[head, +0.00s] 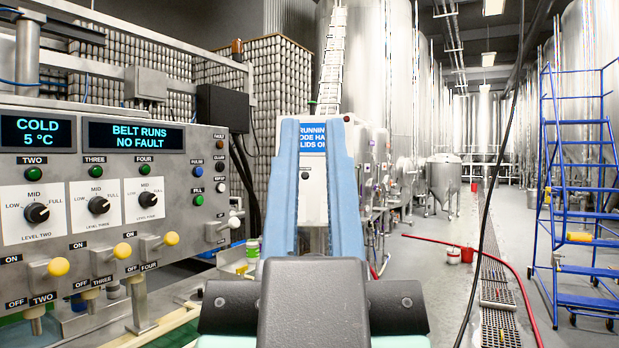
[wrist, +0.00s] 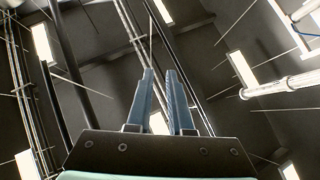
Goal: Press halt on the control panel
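The grey control panel (head: 205,260) fills the left of the head view. Its displays (head: 137,136) read "COLD 5 °C" and "BELT RUNS NO FAULT". It carries green lamps, black dials, yellow levers (head: 122,250) and a column of small buttons (head: 198,172). A second, white panel (head: 345,150) stands straight ahead, with a blue display (head: 313,137) reading "RUNNING" and small controls on its right side. I cannot read a halt label on either. My gripper (head: 312,125) is open and empty, its blue fingers apart and partly covering the white panel. The wrist view shows the gripper (wrist: 159,72) against the ceiling.
A blue ladder (head: 585,190) stands at the right. A red hose (head: 525,300) and floor grating (head: 497,300) cross the floor. Steel tanks (head: 440,175) line the back. A wooden-edged surface (head: 165,328) lies low at left. Open floor shows at the right centre.

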